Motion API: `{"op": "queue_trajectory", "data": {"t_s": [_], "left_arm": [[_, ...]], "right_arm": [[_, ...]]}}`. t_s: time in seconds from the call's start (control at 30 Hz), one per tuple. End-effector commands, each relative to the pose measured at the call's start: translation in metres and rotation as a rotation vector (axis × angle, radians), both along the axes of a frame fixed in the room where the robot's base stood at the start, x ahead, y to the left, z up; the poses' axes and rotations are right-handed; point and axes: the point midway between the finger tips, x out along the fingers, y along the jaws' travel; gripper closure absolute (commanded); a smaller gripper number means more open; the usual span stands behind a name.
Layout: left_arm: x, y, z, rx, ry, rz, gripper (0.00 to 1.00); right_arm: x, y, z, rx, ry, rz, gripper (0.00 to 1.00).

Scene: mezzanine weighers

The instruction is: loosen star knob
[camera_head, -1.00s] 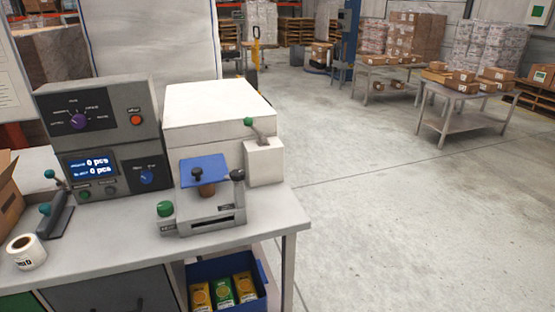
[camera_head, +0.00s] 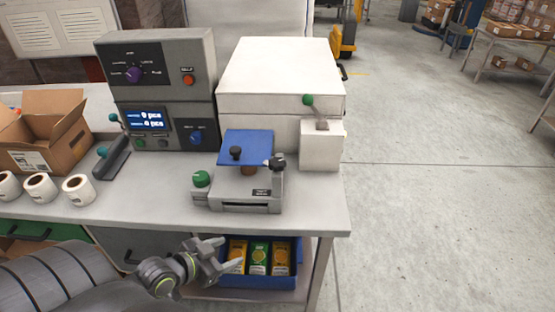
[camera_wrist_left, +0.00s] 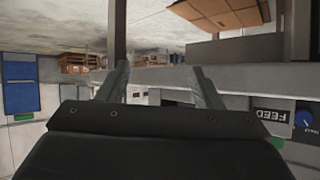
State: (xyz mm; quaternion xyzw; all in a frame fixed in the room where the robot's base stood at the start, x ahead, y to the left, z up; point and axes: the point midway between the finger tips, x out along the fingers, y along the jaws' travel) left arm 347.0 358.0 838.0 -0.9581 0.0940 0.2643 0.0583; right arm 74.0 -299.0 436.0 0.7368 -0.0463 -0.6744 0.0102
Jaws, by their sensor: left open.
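A small grey device with a blue tilted plate (camera_head: 247,147) stands on the bench. A dark lobed knob (camera_head: 278,162), which looks like the star knob, sits on a post at its right. A round black knob (camera_head: 236,153) is on the blue plate, and a green knob (camera_head: 201,179) is at its left. My left gripper (camera_head: 229,252) is open and empty, in front of the bench edge, below and apart from the device. Its two spread fingers also show in the left wrist view (camera_wrist_left: 160,67), with nothing between them. My right gripper is not in view.
A grey control box (camera_head: 165,95) and a white housing (camera_head: 280,75) with a green-tipped lever (camera_head: 308,100) stand behind. Label rolls (camera_head: 78,189), a handled tool (camera_head: 112,158) and an open carton (camera_head: 45,135) are at left. A blue bin (camera_head: 258,281) of packets is below.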

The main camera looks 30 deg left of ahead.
Motion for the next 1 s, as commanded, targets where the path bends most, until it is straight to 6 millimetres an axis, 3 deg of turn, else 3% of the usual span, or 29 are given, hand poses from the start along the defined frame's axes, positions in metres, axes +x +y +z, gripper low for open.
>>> {"op": "queue_trajectory", "data": {"t_s": [0.03, 0.2, 0.3, 0.4, 0.67, 1.0], "left_arm": [[0.004, 0.002, 0.03, -0.011, -0.08, -0.041, 0.41], [0.016, 0.004, 0.113, -0.095, -0.323, -0.093, 0.41], [0.02, 0.007, 0.148, -0.138, -0.417, -0.095, 0.41], [0.021, 0.01, 0.169, -0.168, -0.475, -0.087, 0.41], [0.03, 0.011, 0.186, -0.19, -0.52, -0.072, 0.41], [0.071, -0.001, 0.187, -0.192, -0.52, -0.071, 0.41]], "right_arm": [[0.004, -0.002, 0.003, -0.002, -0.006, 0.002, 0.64], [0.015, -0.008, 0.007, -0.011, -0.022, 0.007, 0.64], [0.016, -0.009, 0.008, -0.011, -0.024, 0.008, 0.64], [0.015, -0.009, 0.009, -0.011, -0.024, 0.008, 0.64], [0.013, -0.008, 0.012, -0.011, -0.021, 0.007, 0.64], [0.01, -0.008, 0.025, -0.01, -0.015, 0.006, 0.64]]}}
